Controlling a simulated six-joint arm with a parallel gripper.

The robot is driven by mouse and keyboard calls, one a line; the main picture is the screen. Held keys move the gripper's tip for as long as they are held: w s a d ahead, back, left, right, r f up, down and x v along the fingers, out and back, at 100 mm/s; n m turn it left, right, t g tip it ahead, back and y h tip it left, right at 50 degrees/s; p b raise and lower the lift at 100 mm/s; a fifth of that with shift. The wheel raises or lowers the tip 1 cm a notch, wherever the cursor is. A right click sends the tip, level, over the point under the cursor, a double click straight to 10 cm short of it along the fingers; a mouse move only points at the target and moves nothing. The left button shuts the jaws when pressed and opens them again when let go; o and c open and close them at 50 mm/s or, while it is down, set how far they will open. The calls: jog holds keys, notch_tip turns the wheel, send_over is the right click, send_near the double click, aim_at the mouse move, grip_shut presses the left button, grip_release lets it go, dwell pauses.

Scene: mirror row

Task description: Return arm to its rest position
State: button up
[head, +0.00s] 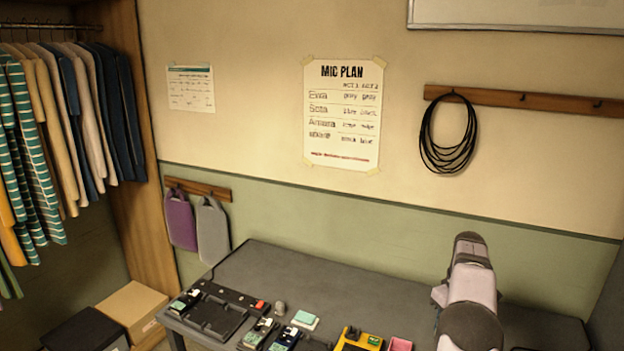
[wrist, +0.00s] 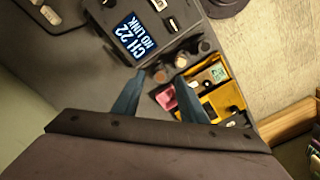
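My arm (head: 468,290) reaches over the right part of the grey table (head: 340,283) in the head view. The gripper end is not clear there. In the wrist view my gripper (wrist: 160,78) shows two blue-grey fingers standing apart, with nothing held between them. Beyond the fingertips are small dark round-topped pieces, a pink block (wrist: 166,96) and a yellow tray (wrist: 229,88) with small items. The pink block also shows in the head view (head: 400,344), at the bottom edge.
A dark device with a lit screen (wrist: 140,38) reads "CH 22 NO LINK". Black trays (head: 213,318) and several small boxes line the table's front left. The table's back middle is clear. A coiled cable (head: 447,140) hangs on the wall hook rail.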

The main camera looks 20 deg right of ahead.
jog(key=a+r, duration=0.2)
jog(key=a, duration=2.2)
jog(key=s+a+f, duration=0.4)
jog(key=s+a, duration=1.3)
notch_tip(320, 180, down, 43)
jog(key=b, duration=4.2)
jog(key=shift+d+b, duration=0.2)
jog(key=shift+b, duration=0.15)
